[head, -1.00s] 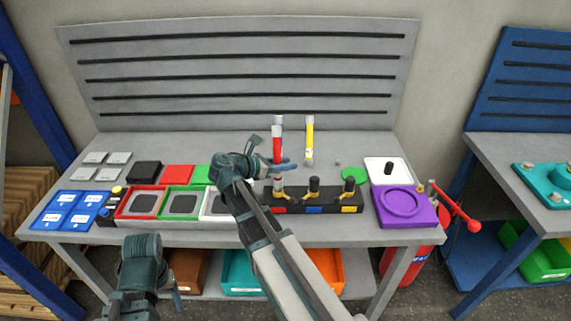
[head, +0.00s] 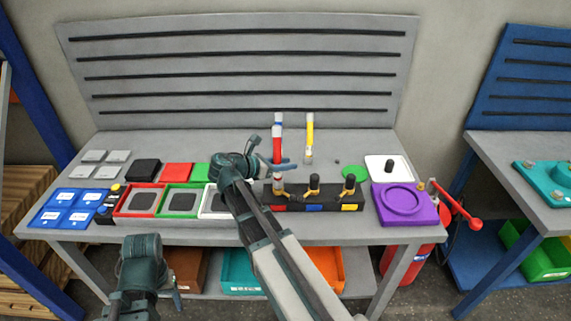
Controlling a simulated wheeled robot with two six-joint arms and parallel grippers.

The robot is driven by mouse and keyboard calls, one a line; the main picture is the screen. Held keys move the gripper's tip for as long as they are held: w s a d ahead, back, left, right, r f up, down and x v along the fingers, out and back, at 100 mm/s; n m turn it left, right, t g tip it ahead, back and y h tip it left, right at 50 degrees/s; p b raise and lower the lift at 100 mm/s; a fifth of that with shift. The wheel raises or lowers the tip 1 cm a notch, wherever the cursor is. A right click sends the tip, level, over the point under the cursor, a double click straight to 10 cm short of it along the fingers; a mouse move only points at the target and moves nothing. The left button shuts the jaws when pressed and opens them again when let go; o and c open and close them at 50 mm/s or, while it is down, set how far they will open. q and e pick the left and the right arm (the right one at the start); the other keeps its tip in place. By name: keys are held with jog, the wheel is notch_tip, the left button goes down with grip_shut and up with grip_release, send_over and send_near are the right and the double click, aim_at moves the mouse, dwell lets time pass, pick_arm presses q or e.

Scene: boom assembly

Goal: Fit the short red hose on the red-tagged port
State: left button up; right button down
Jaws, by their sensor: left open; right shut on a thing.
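The short red hose (head: 277,146) stands upright with a pale upper end, over the left end of the black port block (head: 331,203). My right gripper (head: 284,166) is shut on it at its lower part. The red-tagged port (head: 278,184) is the leftmost on the block, directly below the hose, with a red tag (head: 279,208) on the front. The hose's lower end is partly hidden by the gripper, and I cannot tell whether it touches the port. My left gripper (head: 176,289) is open and empty, low in front of the bench.
A yellow hose (head: 309,133) stands behind the block, and a blue-marked one (head: 278,119) shows behind the red hose. Framed trays (head: 182,203) lie left, a purple fixture (head: 404,203) right.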

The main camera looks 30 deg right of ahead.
jog(key=shift+f, duration=0.2)
jog(key=c, duration=0.5)
grip_release()
jog(key=shift+a, duration=0.1)
jog(key=p+v, duration=0.5)
jog(key=v, duration=0.8)
jog(key=shift+a+r, duration=0.2)
jog(key=shift+a, duration=0.1)
